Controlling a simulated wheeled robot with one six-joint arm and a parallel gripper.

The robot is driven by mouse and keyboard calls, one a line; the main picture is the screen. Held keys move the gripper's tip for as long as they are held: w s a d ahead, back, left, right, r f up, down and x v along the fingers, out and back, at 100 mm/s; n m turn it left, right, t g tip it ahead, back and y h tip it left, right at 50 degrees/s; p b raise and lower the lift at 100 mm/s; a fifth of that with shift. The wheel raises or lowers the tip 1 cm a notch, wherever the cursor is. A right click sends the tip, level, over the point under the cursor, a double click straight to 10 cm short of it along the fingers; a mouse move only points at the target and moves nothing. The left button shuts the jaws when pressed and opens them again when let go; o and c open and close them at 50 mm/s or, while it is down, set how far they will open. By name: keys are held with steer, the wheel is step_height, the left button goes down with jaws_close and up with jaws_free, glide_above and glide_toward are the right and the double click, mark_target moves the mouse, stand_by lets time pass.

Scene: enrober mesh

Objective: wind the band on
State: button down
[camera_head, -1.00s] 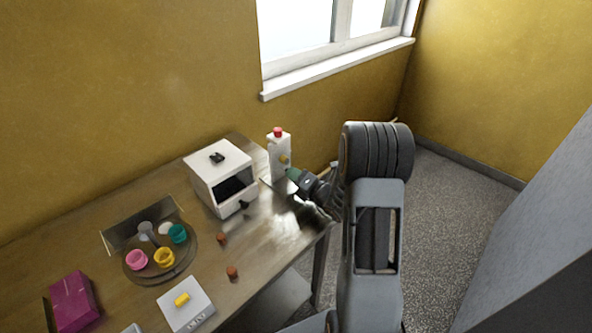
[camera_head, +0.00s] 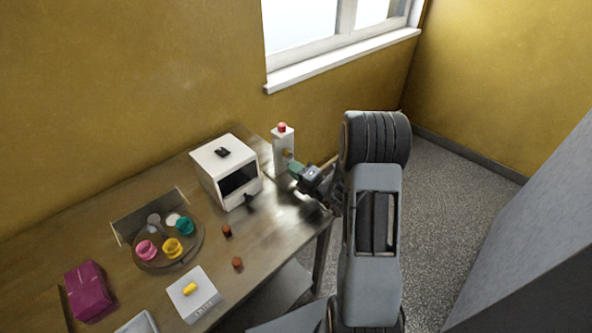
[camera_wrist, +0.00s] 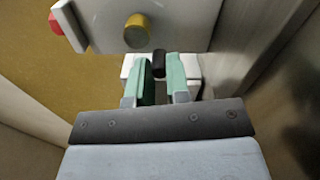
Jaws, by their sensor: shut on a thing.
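A white upright unit (camera_head: 281,152) with a red button (camera_head: 282,127) on top and a yellow knob (camera_head: 287,153) on its side stands at the table's right end. The wrist view shows its white face (camera_wrist: 185,22), the red button (camera_wrist: 56,24) and the yellow knob (camera_wrist: 137,31). My gripper (camera_head: 296,170) is beside the unit, below the yellow knob. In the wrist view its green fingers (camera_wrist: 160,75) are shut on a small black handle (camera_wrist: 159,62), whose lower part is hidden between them. I cannot make out a band.
A white box machine (camera_head: 226,170) with a dark opening stands left of the unit. A round tray (camera_head: 152,262) holds pink, yellow and teal cups. Two small brown pieces (camera_head: 227,230) (camera_head: 237,262), a white switch box (camera_head: 193,294) and a magenta packet (camera_head: 88,289) lie nearer.

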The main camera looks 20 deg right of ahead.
steer(key=c, duration=1.1)
jaws_free()
steer(key=shift+s, duration=0.1)
steer(key=b+v, duration=0.1)
steer(key=v, duration=1.1)
steer(key=shift+d, duration=0.15)
steer(key=shift+b+v, duration=0.3)
steer(key=shift+v, duration=0.5)
